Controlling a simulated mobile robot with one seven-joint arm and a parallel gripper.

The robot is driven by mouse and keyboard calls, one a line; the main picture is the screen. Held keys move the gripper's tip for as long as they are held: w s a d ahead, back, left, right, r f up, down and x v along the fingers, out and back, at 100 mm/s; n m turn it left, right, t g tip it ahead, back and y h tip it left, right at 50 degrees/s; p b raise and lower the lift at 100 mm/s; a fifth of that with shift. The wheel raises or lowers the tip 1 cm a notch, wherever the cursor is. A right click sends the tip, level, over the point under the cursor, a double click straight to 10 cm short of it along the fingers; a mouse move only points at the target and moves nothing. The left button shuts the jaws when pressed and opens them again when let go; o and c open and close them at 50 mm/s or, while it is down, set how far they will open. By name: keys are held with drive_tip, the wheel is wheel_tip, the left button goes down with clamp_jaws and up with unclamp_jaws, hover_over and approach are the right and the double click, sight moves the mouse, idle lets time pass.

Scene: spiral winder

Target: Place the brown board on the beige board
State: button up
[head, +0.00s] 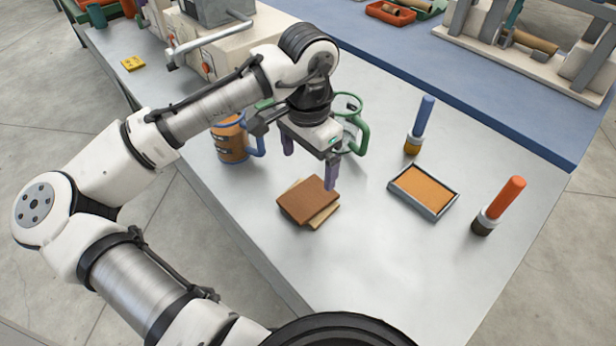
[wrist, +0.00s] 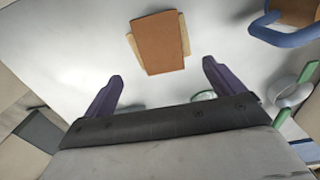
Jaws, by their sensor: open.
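The brown board (head: 305,201) lies on top of the beige board (head: 326,216) on the grey table. It is turned slightly, so edges and corners of the beige board show from under it. In the wrist view the brown board (wrist: 158,42) lies ahead of the fingertips, with strips of the beige board (wrist: 185,34) at its sides. My gripper (head: 310,165) is open and empty, above and just behind the boards in the head view. Its two purple fingers (wrist: 162,72) are apart with nothing between them, and they look clear of the boards.
A brown mug (head: 231,142) with a blue handle stands left of my gripper; a green-handled one (head: 360,134) is behind it. An orange pad in a grey tray (head: 422,191), a blue-handled stamp (head: 421,125) and an orange-handled stamp (head: 499,206) stand right.

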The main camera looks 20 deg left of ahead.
drive_tip(key=shift+r, duration=1.45)
